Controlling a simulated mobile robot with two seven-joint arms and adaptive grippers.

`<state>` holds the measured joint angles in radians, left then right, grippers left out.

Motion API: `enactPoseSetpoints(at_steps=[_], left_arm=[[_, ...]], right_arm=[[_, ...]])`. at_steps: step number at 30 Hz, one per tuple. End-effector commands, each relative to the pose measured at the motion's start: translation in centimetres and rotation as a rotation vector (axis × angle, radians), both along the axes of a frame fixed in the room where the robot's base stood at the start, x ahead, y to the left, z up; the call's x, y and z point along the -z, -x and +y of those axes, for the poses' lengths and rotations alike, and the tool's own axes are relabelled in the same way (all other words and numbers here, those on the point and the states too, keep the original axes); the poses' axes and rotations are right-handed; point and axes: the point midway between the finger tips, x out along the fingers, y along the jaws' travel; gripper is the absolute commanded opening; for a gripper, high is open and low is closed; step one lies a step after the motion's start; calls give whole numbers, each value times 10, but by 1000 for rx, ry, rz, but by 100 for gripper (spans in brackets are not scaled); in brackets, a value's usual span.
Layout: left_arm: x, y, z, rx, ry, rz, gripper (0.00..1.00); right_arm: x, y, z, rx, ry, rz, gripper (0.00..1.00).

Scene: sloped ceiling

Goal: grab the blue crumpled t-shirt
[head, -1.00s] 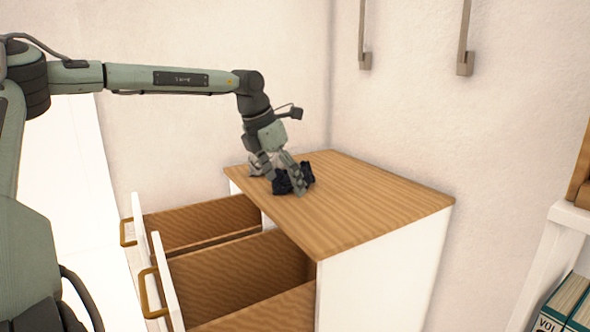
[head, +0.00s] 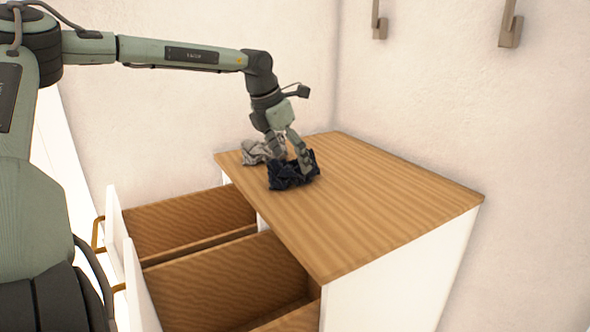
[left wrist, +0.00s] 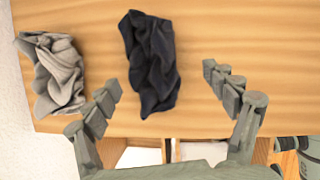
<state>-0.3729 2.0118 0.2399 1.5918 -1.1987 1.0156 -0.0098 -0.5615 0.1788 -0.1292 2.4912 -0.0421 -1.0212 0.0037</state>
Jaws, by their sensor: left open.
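The blue crumpled t-shirt (head: 292,173), very dark blue, lies on the wooden top of the dresser near its left edge. It also shows in the left wrist view (left wrist: 151,62), stretching forward from between my fingers. My left gripper (head: 288,158) is open above the shirt. In the left wrist view my left gripper (left wrist: 163,87) has its fingers spread, one on each side of the shirt's near end, with nothing held. Whether the fingers touch the cloth I cannot tell. My right gripper is not in view.
A grey crumpled cloth (head: 256,151) lies just behind the shirt and left of my fingers in the left wrist view (left wrist: 52,73). The dresser top (head: 390,200) is clear to the right. Two open drawers (head: 190,222) stick out at the left. Walls stand close behind.

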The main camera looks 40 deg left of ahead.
Motion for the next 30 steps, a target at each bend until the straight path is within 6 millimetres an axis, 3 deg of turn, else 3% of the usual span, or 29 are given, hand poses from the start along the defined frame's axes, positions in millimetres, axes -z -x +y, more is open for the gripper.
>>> enactPoseSetpoints(at_steps=[8,17,30], left_arm=[[36,-16,6,-1,0,3,85],[40,-19,5,0,0,-1,85],[40,-19,5,0,0,-1,33]], right_arm=[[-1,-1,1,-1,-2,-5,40],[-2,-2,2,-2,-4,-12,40],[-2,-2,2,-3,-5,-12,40]])
